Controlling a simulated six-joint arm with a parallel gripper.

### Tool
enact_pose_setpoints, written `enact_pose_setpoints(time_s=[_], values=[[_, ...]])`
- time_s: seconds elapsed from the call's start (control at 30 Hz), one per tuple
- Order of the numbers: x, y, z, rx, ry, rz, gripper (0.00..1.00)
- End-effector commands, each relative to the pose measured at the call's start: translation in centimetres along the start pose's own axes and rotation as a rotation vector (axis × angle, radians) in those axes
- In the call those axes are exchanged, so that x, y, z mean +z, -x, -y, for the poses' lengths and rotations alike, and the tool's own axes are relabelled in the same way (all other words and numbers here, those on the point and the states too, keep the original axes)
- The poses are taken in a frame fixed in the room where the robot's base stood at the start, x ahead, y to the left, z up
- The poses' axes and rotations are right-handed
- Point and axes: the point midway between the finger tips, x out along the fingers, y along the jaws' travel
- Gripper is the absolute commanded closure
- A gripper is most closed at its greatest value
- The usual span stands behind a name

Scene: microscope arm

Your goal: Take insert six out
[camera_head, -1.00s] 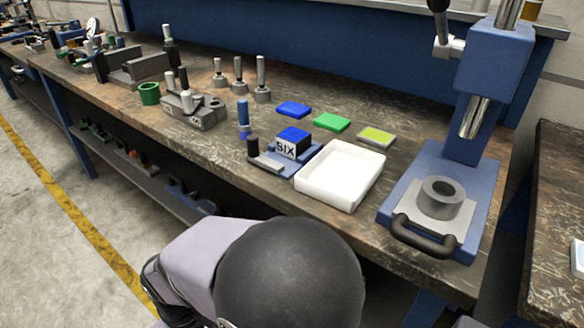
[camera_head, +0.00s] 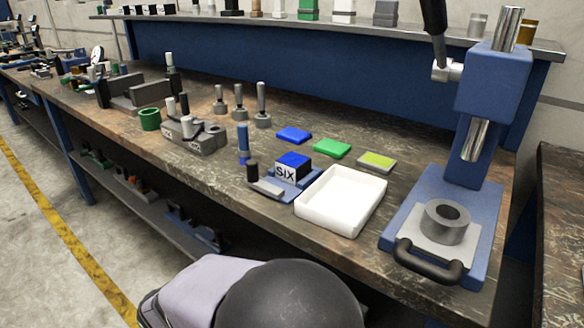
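Insert six (camera_head: 292,168) is a block with a blue top and a white front face marked "SIX". It sits upright on a blue fixture (camera_head: 308,183) with a grey bar and a black knob at its left, on the workbench. No gripper shows in this view. Only a dark rounded part and a pale link of my own arm show at the bottom, well in front of the bench edge.
A white tray (camera_head: 368,190) stands just right of the fixture. Blue (camera_head: 294,134), green (camera_head: 331,148) and yellow-green (camera_head: 377,161) flat pieces lie behind. A blue press (camera_head: 440,225) stands at right. Several grey knobbed tools (camera_head: 261,106) and a green ring (camera_head: 150,119) are at left.

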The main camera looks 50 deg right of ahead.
Motion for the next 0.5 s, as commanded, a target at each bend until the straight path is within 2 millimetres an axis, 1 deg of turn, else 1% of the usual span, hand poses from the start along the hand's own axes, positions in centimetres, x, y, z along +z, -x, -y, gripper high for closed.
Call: enact_pose_setpoints(time_s=[0.37,0.4,0.47,0.5], values=[[0.01,-0.01,0.00,0.000,0.000,0.000,1.00],[0.01,-0.01,0.00,0.000,0.000,0.000,0.98],[0.01,-0.01,0.00,0.000,0.000,0.000,0.83],[0.01,-0.01,0.00,0.000,0.000,0.000,0.74]])
